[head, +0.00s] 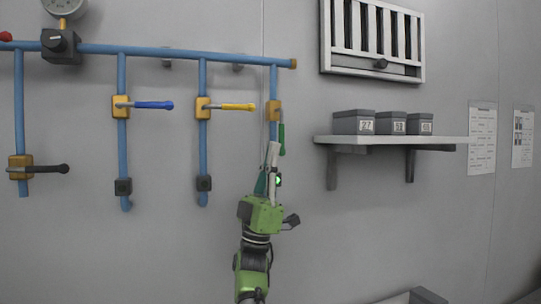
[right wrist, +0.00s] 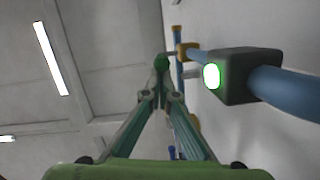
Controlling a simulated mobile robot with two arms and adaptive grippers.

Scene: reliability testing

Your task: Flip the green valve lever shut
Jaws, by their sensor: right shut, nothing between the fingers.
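The green valve lever (head: 282,140) hangs downward from a yellow valve body (head: 273,110) on the rightmost blue pipe. My right gripper (head: 272,148) is upright just below and left of the lever, with its fingers shut and empty. In the right wrist view the green lever's rounded end (right wrist: 161,62) shows just beyond the closed fingertips (right wrist: 162,92); I cannot tell whether they touch. The lower part of the rightmost pipe is hidden behind my gripper. My left gripper is in neither view.
Blue (head: 153,105), yellow (head: 238,107) and black (head: 50,169) levers lie level on pipes to the left. A dark end box with a lit green lamp (right wrist: 212,76) is close to my fingers. A shelf (head: 390,140) with grey bins juts out at the right.

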